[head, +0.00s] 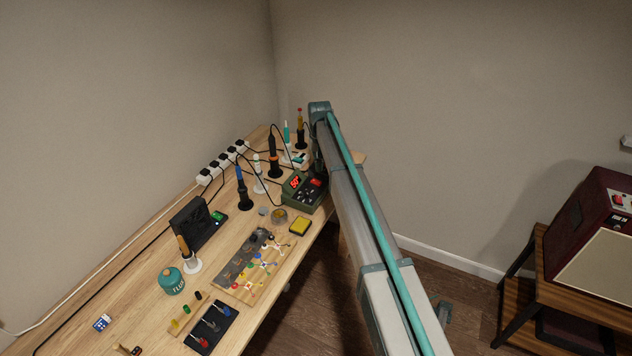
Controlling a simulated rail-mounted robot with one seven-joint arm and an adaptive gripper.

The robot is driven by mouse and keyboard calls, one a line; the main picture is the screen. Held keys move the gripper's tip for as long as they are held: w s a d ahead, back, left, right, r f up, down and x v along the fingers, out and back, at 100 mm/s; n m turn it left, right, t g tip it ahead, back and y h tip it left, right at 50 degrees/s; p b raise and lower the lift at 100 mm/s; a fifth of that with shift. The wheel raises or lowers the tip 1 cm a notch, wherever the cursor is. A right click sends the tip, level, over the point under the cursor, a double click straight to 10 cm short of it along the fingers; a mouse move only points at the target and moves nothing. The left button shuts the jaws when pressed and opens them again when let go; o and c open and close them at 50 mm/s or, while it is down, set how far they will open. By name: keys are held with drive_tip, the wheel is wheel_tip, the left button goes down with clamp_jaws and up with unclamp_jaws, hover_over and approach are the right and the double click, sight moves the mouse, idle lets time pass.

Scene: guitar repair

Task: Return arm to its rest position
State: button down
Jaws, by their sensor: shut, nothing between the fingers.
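A long grey beam with a teal stripe (375,215), which looks like part of my own body, runs from the lower middle up to the far end of the workbench. Its far end has a grey-teal cap (320,107) above the right edge of the bench. I cannot make out my gripper or its fingers in the head view. The beam hides part of the bench's right edge and the floor behind it.
The wooden workbench (140,285) holds several soldering irons in stands, a green soldering station (304,190), a guitar circuit board (250,262), a flux tin (171,281) and a black tool tray (212,328). A dark red amplifier (590,215) stands on a wooden stand at right. Floor between is mostly clear.

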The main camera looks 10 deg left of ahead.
drive_tip(key=shift+w, duration=0.15)
drive_tip(key=shift+n+t, duration=0.3)
drive_tip(key=s+f, duration=0.1)
drive_tip(key=s+d+f, duration=0.1)
drive_tip(key=s, duration=0.1)
drive_tip(key=s+f, duration=0.1)
drive_tip(key=shift+s+d, duration=0.2)
drive_tip(key=shift+d, duration=0.05)
drive_tip(key=s+d+f+g, duration=0.1)
drive_tip(key=s+d+f, duration=0.4)
drive_tip(key=s+f, duration=0.4)
drive_tip(key=s+d+f+g+b, duration=0.1)
drive_tip(key=s+d+f, duration=0.6)
drive_tip(key=s, duration=0.5)
drive_tip(key=s+d+f+g, duration=0.1)
drive_tip(key=s+d+f, duration=0.3)
drive_tip(key=s+f, duration=0.55)
drive_tip(key=s+d+f+g, duration=0.1)
drive_tip(key=s+d+f, duration=0.1)
drive_tip(key=s, duration=1)
drive_tip(key=s+d+f+m+g+b, duration=0.1)
drive_tip(key=s+d+f+g, duration=0.1)
drive_tip(key=s, duration=1.1)
drive_tip(key=s+d+f+m+g+b, duration=0.1)
drive_tip(key=s+d+f, duration=0.3)
drive_tip(key=s, duration=0.8)
drive_tip(key=shift+s+d, duration=0.25)
drive_tip(key=shift+d, duration=0.5)
drive_tip(key=c, duration=1.9)
unclamp_jaws()
